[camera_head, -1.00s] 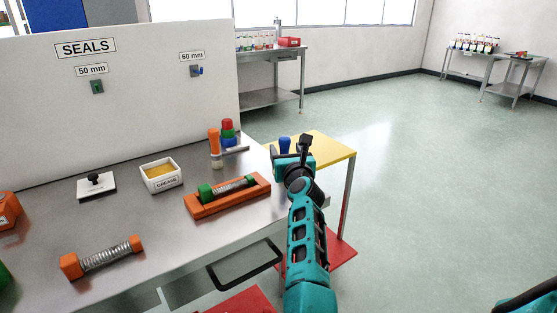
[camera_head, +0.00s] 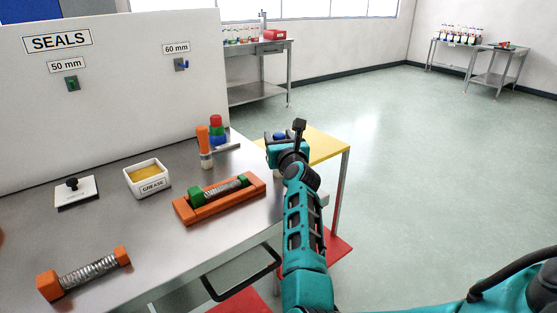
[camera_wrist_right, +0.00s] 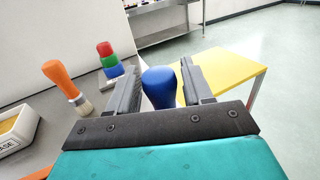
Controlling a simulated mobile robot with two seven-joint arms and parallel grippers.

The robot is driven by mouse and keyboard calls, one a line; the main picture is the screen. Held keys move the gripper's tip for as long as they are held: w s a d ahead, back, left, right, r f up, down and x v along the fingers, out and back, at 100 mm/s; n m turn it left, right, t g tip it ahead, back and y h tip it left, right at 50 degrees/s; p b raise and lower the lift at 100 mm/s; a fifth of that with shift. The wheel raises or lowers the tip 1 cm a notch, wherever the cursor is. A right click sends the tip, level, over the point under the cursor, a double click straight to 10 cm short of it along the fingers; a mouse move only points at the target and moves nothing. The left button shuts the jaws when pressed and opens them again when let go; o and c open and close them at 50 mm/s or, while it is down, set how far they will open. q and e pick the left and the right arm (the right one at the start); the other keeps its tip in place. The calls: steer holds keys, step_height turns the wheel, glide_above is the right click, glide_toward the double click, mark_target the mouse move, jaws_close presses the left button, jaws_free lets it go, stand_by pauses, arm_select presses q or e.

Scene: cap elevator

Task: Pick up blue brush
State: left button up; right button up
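The blue brush shows mainly as its rounded blue handle (camera_wrist_right: 160,86), upright between the two fingers of my right gripper (camera_wrist_right: 160,82) in the right wrist view. The fingers stand apart on either side of the handle, with narrow gaps visible. The lower part of the brush is hidden behind the gripper body. In the head view, only a bit of the blue handle (camera_head: 279,136) shows beside my right gripper (camera_head: 275,146), near the table's right end. My left gripper is not in view.
An orange-handled brush (camera_head: 203,145) and a red, green and blue stack (camera_head: 217,132) stand left of my right gripper. A grease box (camera_head: 147,179) and orange spring holder (camera_head: 222,198) sit on the metal table (camera_head: 150,240). A yellow surface (camera_head: 318,148) lies just right.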

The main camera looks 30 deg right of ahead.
steer(key=c, duration=0.7)
steer(key=shift+c, duration=0.2)
steer(key=shift+r, duration=0.15)
